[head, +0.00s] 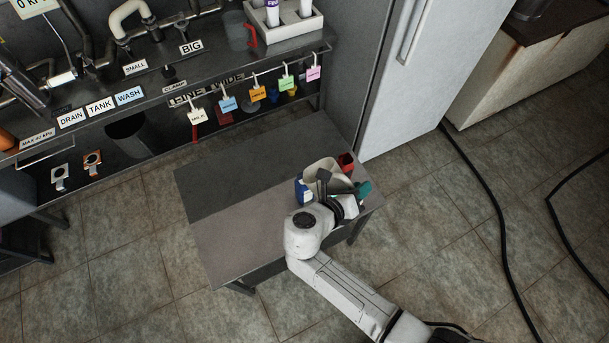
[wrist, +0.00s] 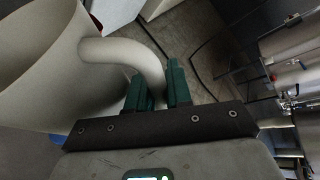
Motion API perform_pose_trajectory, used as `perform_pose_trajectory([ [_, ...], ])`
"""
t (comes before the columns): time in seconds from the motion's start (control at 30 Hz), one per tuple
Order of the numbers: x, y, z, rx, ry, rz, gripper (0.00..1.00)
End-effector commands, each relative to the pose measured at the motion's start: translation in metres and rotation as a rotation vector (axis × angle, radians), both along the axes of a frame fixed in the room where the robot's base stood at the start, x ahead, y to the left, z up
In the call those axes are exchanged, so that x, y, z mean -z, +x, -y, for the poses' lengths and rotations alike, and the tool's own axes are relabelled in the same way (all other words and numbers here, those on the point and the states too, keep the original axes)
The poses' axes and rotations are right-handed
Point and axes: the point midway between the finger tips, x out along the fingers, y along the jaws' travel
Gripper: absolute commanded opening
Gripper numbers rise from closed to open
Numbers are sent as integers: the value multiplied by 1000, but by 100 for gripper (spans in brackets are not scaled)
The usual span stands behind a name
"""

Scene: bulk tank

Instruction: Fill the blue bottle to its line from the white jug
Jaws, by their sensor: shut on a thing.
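The white jug (head: 322,172) is over the right end of the low grey table in the head view. It fills the left of the wrist view (wrist: 40,60). My gripper (wrist: 158,88) is shut on the jug's curved handle (wrist: 125,52), with the handle running between its green fingers. The blue bottle (head: 303,192) is partly seen close to the jug's left side in the head view; jug and arm hide the rest. Its fill line and liquid level are not visible. I cannot tell whether the jug touches the table or how far it tilts.
A red object (head: 346,161) is just behind the jug. The left part of the table (head: 235,185) is bare. Behind it is a bench (head: 150,85) with pipes, labels and coloured tags. A white fridge (head: 405,75) stands at the back right. Black hoses (head: 490,205) lie on the floor.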

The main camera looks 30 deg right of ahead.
Motion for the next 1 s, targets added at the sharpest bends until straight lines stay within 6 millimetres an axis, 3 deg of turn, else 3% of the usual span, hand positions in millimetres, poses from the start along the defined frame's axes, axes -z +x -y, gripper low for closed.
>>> perform_pose_trajectory([
  [1.0, -8, 3, -1, 0, -22, -42, 0],
])
